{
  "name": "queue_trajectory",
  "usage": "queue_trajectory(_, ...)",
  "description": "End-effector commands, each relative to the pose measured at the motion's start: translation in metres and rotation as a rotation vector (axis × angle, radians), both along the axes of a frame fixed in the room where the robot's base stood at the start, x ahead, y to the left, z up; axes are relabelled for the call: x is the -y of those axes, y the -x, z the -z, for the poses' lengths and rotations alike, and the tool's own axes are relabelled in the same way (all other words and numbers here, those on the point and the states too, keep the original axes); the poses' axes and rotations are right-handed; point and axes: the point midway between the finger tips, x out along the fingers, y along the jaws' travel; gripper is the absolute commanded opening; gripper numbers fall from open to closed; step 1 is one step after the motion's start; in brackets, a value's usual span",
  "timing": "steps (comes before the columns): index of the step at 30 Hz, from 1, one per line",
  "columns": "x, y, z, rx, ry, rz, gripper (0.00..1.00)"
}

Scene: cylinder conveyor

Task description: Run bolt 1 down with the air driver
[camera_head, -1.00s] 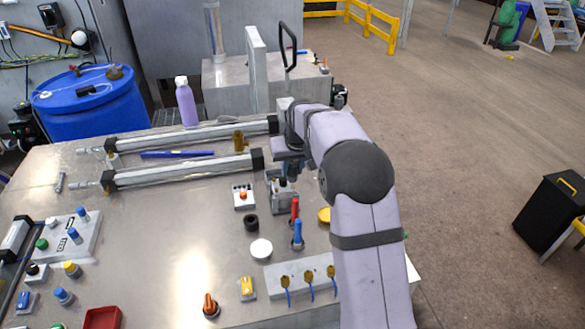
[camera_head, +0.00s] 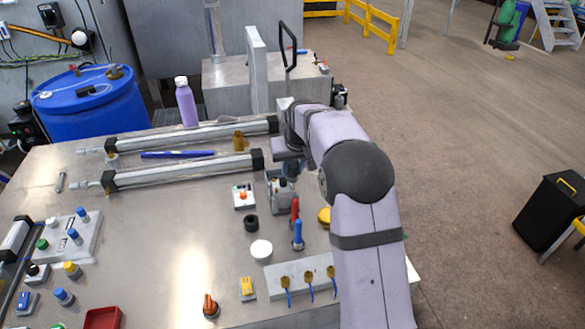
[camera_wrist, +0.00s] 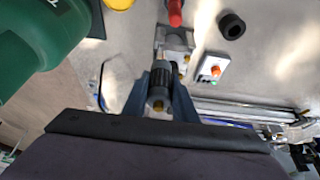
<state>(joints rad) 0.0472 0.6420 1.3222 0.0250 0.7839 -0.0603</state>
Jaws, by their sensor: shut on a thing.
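My gripper (camera_wrist: 158,100) points down over a small grey metal fixture (camera_head: 283,196), right of the cylinder rods in the head view. In the wrist view its blue-grey fingers close around a dark grey and black cylindrical tool with a brass-coloured end (camera_wrist: 160,80), which looks like the air driver. The fixture also shows in the wrist view (camera_wrist: 176,44), just beyond the tool. I cannot make out bolt 1 or tell whether the tool touches a bolt. My wrist hides much of the tool in the head view.
Red and blue upright handles (camera_head: 298,236), a black ring (camera_head: 251,223) and a white box with an orange button (camera_head: 243,197) stand close by. A large green body (camera_wrist: 38,40) fills the wrist view's upper left.

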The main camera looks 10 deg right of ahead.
Motion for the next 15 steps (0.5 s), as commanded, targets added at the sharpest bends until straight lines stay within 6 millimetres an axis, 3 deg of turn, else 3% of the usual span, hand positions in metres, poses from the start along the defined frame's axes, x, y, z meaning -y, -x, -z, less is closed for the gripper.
queue_trajectory(15, 0.0, 0.001, -0.037, -0.002, 0.0, 0.0, 0.0)
